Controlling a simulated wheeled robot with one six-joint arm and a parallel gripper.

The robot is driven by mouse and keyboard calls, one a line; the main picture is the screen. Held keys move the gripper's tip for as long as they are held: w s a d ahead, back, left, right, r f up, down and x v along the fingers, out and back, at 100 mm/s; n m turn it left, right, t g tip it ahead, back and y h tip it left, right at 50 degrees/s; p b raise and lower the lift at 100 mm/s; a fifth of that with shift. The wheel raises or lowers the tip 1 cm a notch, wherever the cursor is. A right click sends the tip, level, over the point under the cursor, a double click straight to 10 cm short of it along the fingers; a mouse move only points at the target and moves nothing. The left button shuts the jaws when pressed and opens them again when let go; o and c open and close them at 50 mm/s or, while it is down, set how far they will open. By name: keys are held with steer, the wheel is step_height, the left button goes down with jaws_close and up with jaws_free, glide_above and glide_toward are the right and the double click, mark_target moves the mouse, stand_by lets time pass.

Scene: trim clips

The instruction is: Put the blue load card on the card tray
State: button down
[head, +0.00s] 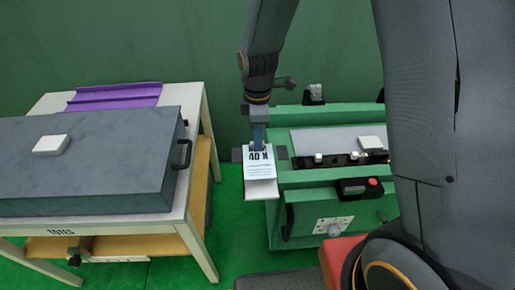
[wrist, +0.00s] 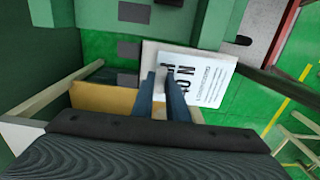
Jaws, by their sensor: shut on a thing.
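My gripper (head: 259,147) points down with its blue fingers shut on the edge of a load card (head: 260,168). The card's visible face is white with large black print and small lines; I see no blue on it. A pale flat plate (head: 262,191), which looks like the card tray, shows just under the card beside the green machine. In the wrist view my fingertips (wrist: 165,75) pinch the card (wrist: 212,88), and the plate (wrist: 149,50) lies behind it. I cannot tell whether card and plate touch.
A green machine (head: 328,181) with a red-buttoned box (head: 360,187) stands right of the card. A table at left bears a big grey case (head: 85,170) with a white block (head: 51,145) and a purple ridged piece (head: 115,96). Green floor separates them.

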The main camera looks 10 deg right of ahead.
steer(key=shift+f, duration=2.1)
steer(key=shift+f, duration=0.15)
steer(key=c, duration=1.7)
jaws_free()
steer(key=shift+c, duration=0.2)
step_height(320, 180, up, 12)
steer(key=shift+r+b, duration=0.15)
steer(key=shift+b, duration=0.35)
steer(key=s+d+r+m, duration=0.1)
steer(key=s+d+m, duration=1.2)
steer(key=m, duration=0.4)
steer(key=shift+s+r+m, duration=0.15)
steer(key=shift+s+m, duration=0.15)
steer(key=shift+s, duration=0.35)
